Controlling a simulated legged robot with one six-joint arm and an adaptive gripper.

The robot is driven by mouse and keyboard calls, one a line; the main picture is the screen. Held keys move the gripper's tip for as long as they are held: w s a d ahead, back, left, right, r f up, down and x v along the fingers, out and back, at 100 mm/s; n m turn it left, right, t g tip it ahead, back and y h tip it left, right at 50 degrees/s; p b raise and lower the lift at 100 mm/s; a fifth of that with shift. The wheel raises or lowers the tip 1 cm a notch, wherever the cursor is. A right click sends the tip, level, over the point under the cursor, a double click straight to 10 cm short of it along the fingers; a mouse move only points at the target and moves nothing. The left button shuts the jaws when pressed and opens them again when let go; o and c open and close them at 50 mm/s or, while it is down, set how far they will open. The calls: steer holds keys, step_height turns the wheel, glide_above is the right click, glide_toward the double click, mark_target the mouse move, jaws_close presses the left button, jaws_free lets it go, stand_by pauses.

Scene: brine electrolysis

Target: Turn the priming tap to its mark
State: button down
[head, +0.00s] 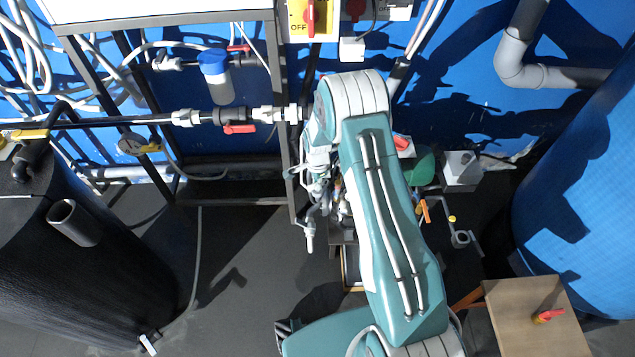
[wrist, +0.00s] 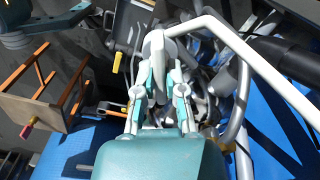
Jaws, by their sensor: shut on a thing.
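My gripper (wrist: 158,68) is in the middle of the wrist view, its white and teal fingers closed together. It is shut on a small part that the fingers mostly hide, apparently the priming tap. I cannot make out the tap's handle angle or its mark. In the head view my gripper (head: 313,205) points down beside the steel frame, left of my teal arm, with pipework around and behind it. My arm covers part of this area.
A pipe with a red-handled valve (head: 238,128) runs left from near my arm. An orange-handled valve (head: 425,210) and a grey box (head: 461,168) stand right of it. A black tank (head: 75,255), a blue tank (head: 580,190) and a wooden stand (head: 530,325) flank the floor. A white pipe (wrist: 255,62) passes close to my gripper.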

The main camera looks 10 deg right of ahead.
steer(key=n, duration=0.6)
steer(key=shift+w, duration=0.1)
steer(key=n, duration=0.6)
steer(key=shift+n, duration=0.4)
steer(key=c, duration=0.7)
jaws_free()
step_height(320, 180, up, 12)
steer(key=shift+a+f, duration=0.1)
stand_by(0.3)
